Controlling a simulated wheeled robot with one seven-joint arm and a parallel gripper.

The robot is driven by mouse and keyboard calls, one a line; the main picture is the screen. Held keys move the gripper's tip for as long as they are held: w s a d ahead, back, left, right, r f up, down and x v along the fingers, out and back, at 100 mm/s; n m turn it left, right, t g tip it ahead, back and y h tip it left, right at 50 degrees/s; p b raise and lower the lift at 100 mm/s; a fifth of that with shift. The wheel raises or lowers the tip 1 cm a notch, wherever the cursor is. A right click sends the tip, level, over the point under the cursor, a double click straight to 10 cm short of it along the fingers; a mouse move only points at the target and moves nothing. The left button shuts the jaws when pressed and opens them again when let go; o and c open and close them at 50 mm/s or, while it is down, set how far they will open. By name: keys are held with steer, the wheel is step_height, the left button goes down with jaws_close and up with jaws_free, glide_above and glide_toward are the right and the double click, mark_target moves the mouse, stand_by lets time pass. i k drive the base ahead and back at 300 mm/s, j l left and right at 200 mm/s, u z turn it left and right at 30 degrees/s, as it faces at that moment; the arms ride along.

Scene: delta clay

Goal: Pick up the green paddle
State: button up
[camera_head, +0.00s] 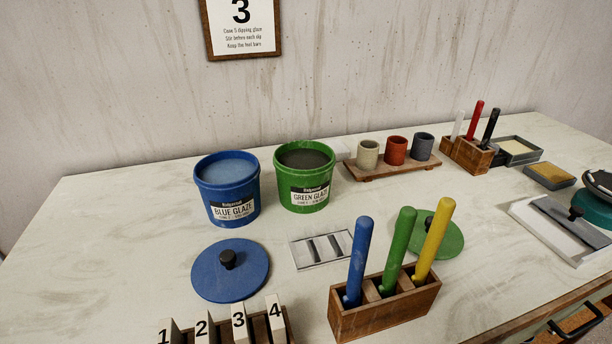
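The green paddle (398,250) stands in the middle slot of a wooden holder (385,313) near the front of the table. Its round handle leans slightly right and its lower end is hidden in the slot. A blue paddle (358,258) stands in the slot to its left. A yellow paddle (433,240) stands in the slot to its right. My gripper is not in view.
Blue (230,205) and green (306,195) glaze buckets stand behind. A blue lid (212,275) and green lid (452,243) lie flat. Numbered tags (239,321) stand at front left. A cup tray (385,171) is farther back. The table's left end is clear.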

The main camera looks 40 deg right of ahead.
mark_target(408, 215)
steer(key=k+u, duration=0.45)
steer(key=k+j+u, duration=0.25)
steer(key=u, duration=0.2)
steer(key=k, duration=0.05)
